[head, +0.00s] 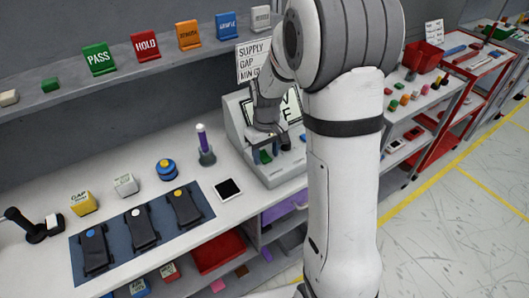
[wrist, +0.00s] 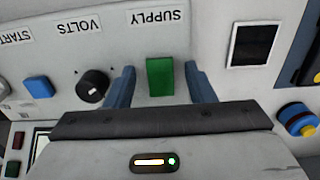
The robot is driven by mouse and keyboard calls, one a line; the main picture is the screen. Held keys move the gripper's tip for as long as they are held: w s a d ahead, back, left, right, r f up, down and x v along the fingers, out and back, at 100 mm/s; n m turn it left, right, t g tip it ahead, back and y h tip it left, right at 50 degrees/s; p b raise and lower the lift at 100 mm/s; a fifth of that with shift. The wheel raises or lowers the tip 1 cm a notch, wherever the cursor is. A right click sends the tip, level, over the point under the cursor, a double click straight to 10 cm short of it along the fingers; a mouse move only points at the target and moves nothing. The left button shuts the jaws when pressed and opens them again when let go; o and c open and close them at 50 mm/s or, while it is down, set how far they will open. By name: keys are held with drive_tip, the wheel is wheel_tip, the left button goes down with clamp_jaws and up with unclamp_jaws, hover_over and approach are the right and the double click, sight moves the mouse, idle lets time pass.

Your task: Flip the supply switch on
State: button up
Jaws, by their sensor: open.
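The supply switch is a green rocker (wrist: 160,77) below the upside-down SUPPLY label (wrist: 159,17) in the wrist view. My gripper (wrist: 162,88) is open, with one blue finger on each side of the switch. Small gaps show between the fingers and the switch; I cannot tell how far the fingertips are from the panel. In the head view my gripper (head: 268,146) is over the front panel of the grey test unit (head: 238,115), and a green patch of the switch (head: 265,157) shows below it. My arm hides part of the unit.
In the wrist view a black VOLTS knob (wrist: 93,86) and a blue START button (wrist: 38,88) lie left of the switch. A blue mat (head: 120,225) holds several black devices.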

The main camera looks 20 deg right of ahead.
drive_tip(key=shift+f, duration=0.2)
drive_tip(key=shift+c, duration=0.3)
drive_tip(key=c, duration=0.9)
drive_tip(key=p, duration=0.1)
drive_tip(key=g+p, duration=0.1)
drive_tip(key=shift+w+a+r+g+p, duration=0.1)
drive_tip(key=shift+w+r+g+p, duration=0.05)
drive_tip(key=shift+r+g+p, duration=0.15)
drive_tip(key=shift+c, duration=0.2)
drive_tip(key=shift+w+a+f+g+h+p, duration=0.1)
drive_tip(key=shift+w+g+h+p, duration=0.2)
drive_tip(key=shift+g+p, duration=0.4)
drive_tip(key=shift+w+f+g+h+p, duration=0.1)
drive_tip(key=shift+g+h+p, duration=0.3)
drive_tip(key=shift+g+p, duration=0.3)
drive_tip(key=o, duration=1)
